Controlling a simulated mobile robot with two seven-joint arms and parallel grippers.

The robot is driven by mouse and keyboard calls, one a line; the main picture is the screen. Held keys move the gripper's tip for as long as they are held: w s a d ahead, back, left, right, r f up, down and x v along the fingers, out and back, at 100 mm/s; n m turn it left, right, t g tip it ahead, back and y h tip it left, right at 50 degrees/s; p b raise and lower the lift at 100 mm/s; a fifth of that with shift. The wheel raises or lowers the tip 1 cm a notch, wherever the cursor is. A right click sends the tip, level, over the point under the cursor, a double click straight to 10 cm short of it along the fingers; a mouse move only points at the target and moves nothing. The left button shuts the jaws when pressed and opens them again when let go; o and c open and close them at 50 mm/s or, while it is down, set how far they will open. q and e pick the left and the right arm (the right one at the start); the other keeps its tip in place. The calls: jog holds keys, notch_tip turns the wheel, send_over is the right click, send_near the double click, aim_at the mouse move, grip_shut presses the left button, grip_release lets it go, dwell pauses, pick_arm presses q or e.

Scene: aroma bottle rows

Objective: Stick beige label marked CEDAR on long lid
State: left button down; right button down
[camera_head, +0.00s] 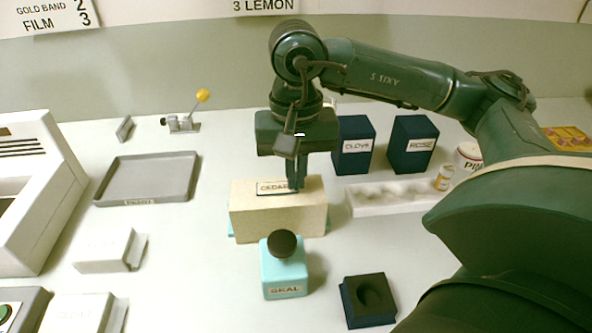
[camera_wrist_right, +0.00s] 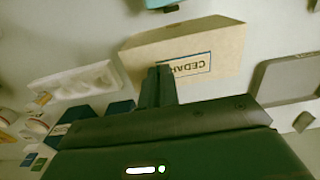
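The long lid (camera_head: 280,215) is a beige block in the middle of the table; in the wrist view it also shows as a beige block (camera_wrist_right: 215,42). The beige label marked CEDAR (camera_head: 270,188), with a dark border, lies flat on its upper face and shows upside down in the wrist view (camera_wrist_right: 190,67). My right gripper (camera_head: 296,187) points down with its fingers together, over the label's right end in the head view. In the wrist view the fingertips (camera_wrist_right: 158,70) cover part of the label. I cannot tell whether they touch it. My left gripper is not in view.
A teal bottle with a black knob (camera_head: 283,265) stands just in front of the lid. Dark blue boxes (camera_head: 355,148) and a white holder (camera_head: 390,196) stand to the right. A grey tray (camera_head: 148,180) lies at the left. A dark block (camera_head: 368,302) sits front right.

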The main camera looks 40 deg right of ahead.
jog(key=shift+s+f+b, duration=0.1)
jog(key=shift+f+b, duration=0.35)
jog(key=shift+b, duration=0.35)
dwell(1.6)
jog(key=c, duration=2.1)
grip_release()
jog(key=o, duration=0.5)
jog(key=shift+r, duration=0.15)
jog(key=shift+r+p, duration=2.55)
jog(key=shift+r, duration=1.4)
